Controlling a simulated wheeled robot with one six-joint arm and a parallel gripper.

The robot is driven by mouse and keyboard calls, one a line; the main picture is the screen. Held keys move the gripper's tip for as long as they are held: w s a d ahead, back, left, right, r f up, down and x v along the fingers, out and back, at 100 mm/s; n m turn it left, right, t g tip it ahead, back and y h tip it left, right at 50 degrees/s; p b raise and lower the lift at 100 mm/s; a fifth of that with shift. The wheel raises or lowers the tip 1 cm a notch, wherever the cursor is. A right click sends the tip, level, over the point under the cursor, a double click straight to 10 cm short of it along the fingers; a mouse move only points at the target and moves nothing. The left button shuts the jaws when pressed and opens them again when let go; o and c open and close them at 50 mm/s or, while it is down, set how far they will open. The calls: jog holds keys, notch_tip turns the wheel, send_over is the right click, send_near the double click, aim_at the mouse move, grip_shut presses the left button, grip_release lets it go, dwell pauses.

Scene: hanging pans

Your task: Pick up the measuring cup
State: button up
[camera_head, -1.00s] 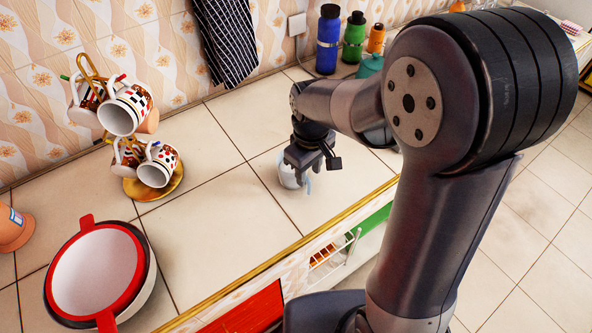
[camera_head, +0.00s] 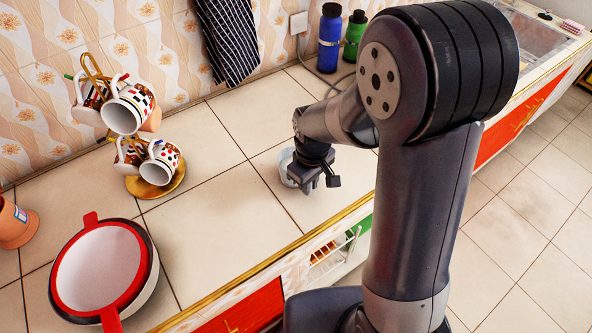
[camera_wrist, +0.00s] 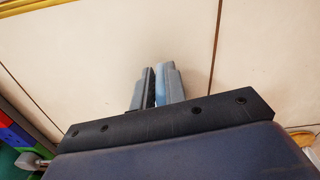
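The measuring cup (camera_head: 285,165) is a small pale, bluish cup on the tiled counter, close to its front edge. It shows in the head view just left of my gripper and partly behind it. My gripper (camera_head: 309,187) points down beside the cup, low over the counter. In the wrist view its two grey fingers (camera_wrist: 157,86) are close together with a narrow dark gap. A light blue patch shows at the right finger, but I cannot tell if it is part of the cup. The cup's body is not clearly visible in the wrist view. Contact with its handle is hidden.
A gold stand with several patterned mugs (camera_head: 129,110) is at the left. A red-rimmed pan (camera_head: 101,268) lies at front left. A blue bottle (camera_head: 330,40) and a green bottle (camera_head: 355,38) stand at the back. The counter between the stand and cup is clear.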

grip_shut()
jog(key=shift+r, duration=0.1)
jog(key=shift+r+b, duration=0.3)
jog(key=shift+r, duration=4.55)
